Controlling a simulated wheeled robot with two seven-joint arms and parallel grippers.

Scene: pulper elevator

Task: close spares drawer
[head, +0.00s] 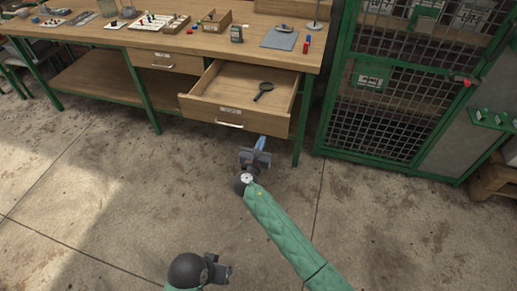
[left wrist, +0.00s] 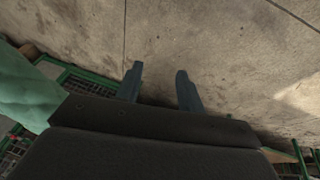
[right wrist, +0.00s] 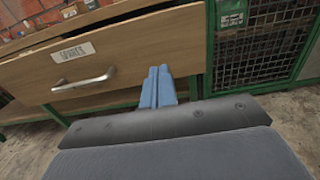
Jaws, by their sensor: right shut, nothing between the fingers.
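The spares drawer (head: 222,112) stands pulled out from the right part of the wooden workbench, with a magnifying glass (head: 263,91) lying inside. Its front with the "SPARES" label and metal handle (right wrist: 83,81) fills the left of the right wrist view. My right gripper (head: 261,143) is shut and empty, its blue fingers (right wrist: 157,86) together. In the head view it is just below the right end of the drawer front; whether it touches cannot be told. My left gripper (left wrist: 160,85) is open and empty over bare floor, far from the drawer, low in the head view.
The workbench top (head: 150,38) holds trays, small parts and a grey mat (head: 279,38). A second drawer (head: 163,61) to the left is shut. A green mesh cage (head: 385,95) stands close to the right of the bench. The concrete floor in front is clear.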

